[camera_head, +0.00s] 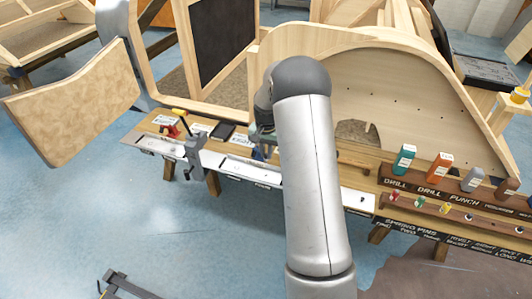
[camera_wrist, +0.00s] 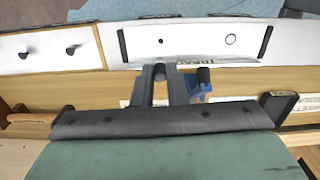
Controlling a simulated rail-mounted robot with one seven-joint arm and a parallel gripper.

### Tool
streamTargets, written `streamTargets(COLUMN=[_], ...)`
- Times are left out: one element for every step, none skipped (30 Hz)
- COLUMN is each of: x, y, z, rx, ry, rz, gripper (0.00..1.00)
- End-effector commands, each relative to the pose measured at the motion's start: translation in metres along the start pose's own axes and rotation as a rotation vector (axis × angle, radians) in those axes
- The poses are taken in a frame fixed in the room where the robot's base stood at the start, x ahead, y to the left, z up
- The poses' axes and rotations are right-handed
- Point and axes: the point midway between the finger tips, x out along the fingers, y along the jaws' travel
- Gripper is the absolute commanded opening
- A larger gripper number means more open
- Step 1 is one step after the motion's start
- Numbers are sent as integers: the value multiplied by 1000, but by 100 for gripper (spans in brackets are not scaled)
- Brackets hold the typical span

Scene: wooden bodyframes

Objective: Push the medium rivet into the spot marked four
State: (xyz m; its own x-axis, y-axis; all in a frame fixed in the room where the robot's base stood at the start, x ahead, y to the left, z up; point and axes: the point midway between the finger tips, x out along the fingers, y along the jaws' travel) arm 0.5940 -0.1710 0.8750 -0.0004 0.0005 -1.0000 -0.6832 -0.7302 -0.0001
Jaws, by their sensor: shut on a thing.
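My gripper (camera_wrist: 160,72) is shut on a small dark piece in the wrist view, which looks like the rivet; the fingertips hide most of it, so its size cannot be told. The fingertips are at the near edge of a white plate (camera_wrist: 195,52) with black end pieces. In the head view my arm hides most of the gripper, which is above the bench near the middle white strip (camera_head: 237,165).
A neighbouring white plate holds two dark pegs (camera_wrist: 71,49) at left. A blue clamp-like object (camera_wrist: 200,90) is close right of the fingers.

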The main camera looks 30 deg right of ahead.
Motion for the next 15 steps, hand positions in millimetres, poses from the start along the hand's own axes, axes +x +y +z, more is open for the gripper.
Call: streamTargets(x=[0, 0, 1, 1, 1, 3, 5, 7, 10, 12, 15, 18, 21, 24, 28], y=[0, 0, 0, 0, 0, 0, 0, 0, 0, 0, 0, 0, 0, 0, 0], z=[0, 0, 1, 1, 1, 1, 1, 1, 1, 1, 1, 2, 2, 2, 2], rx=[-3, -6, -13, -20, -27, -25, -25, -25, -25, -25, -25, -25, -25, -25, -25], ry=[0, 0, 1, 1, 1, 0, 0, 0, 0, -1, -1, -1, -1, -1, -1], rz=[0, 0, 0, 0, 0, 0, 1, 1, 1, 1, 1, 1, 1, 1, 1], gripper=[0, 0, 0, 0, 0, 0, 0, 0, 0, 0, 0, 0, 0, 0, 0])
